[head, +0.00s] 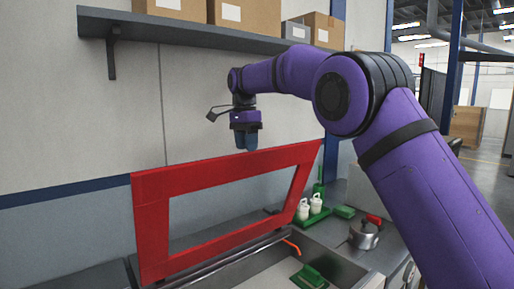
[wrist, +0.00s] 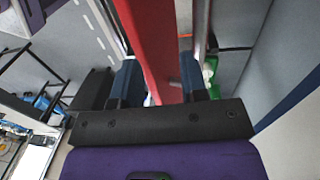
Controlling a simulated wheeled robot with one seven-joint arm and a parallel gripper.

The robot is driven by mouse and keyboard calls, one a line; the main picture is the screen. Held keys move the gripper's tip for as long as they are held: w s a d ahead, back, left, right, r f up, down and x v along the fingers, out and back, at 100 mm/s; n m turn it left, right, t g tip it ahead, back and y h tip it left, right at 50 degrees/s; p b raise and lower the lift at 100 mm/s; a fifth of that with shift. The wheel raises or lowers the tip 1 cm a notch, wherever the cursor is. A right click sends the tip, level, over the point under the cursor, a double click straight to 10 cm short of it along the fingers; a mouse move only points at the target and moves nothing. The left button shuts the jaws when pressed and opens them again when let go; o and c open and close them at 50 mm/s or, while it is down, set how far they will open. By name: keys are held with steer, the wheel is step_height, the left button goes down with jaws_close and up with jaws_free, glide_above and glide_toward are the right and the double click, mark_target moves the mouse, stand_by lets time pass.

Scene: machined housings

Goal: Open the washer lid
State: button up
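The washer lid is a red frame with a large window (head: 150,205). It stands raised and leaning back at the rear of the washer basin (head: 330,262). My gripper (head: 246,143) is at the lid's top edge, pointing down, near the middle of that edge. In the wrist view, the two blue fingers of my gripper (wrist: 160,80) are spread apart. The red lid (wrist: 147,35) runs across the gap between them. I cannot tell whether either finger touches the lid.
An orange spout (head: 292,246) and a green object (head: 310,276) are in the basin. White bottles (head: 309,209) in a green tray and a metal pot (head: 364,234) stand to the right. A shelf (head: 200,33) with boxes hangs above on the wall.

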steer(key=s+d, duration=0.2)
steer(key=s, duration=0.8)
steer(key=shift+d+r, duration=0.2)
steer(key=shift+r, duration=0.25)
